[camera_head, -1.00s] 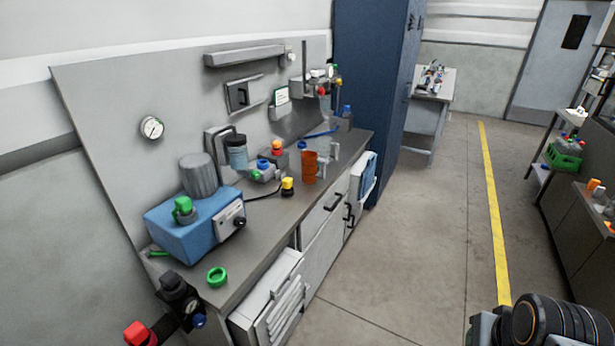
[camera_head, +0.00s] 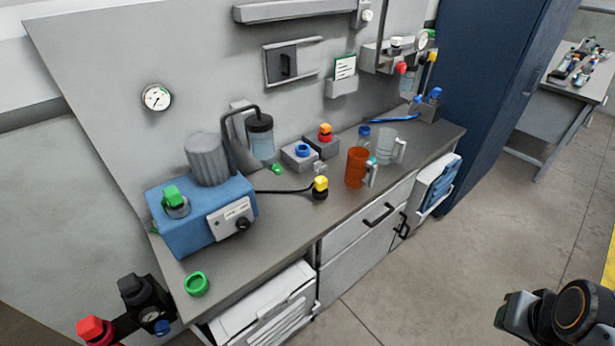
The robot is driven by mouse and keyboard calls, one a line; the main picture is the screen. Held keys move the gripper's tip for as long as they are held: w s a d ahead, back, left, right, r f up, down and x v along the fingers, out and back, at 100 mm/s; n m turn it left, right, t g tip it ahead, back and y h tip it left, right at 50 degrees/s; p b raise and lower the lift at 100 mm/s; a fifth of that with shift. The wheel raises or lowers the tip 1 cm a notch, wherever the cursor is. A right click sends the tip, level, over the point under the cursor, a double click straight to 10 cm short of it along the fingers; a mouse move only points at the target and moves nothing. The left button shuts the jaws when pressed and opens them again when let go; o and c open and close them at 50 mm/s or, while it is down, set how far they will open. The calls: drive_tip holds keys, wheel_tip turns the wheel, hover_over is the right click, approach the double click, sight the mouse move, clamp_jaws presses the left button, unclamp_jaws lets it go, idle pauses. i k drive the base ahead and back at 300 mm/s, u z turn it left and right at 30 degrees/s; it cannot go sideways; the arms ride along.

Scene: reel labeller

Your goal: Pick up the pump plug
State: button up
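A small plug with a yellow top and black base (camera_head: 320,188) stands on the grey worktop (camera_head: 290,226) near its front edge. A black cable (camera_head: 285,191) runs from it left to the blue pump box (camera_head: 190,215). The box carries a grey ribbed cylinder, a green knob and a front panel with a black dial. Part of my arm shows at the bottom right, well apart from the plug, over the floor. The fingertips of my gripper are not in view.
An orange mug (camera_head: 356,167) and a clear jug (camera_head: 386,147) stand right of the plug. Grey blocks with blue (camera_head: 301,155) and red-orange (camera_head: 323,145) tops sit behind it. A green ring (camera_head: 196,284) lies at the near left. Open floor (camera_head: 420,285) lies before the bench.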

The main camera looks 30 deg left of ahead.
sight(320, 183)
drive_tip(key=u, duration=0.8)
drive_tip(key=i, duration=0.85)
drive_tip(key=u, duration=1.15)
drive_tip(key=i, duration=0.2)
drive_tip(key=u, duration=0.1)
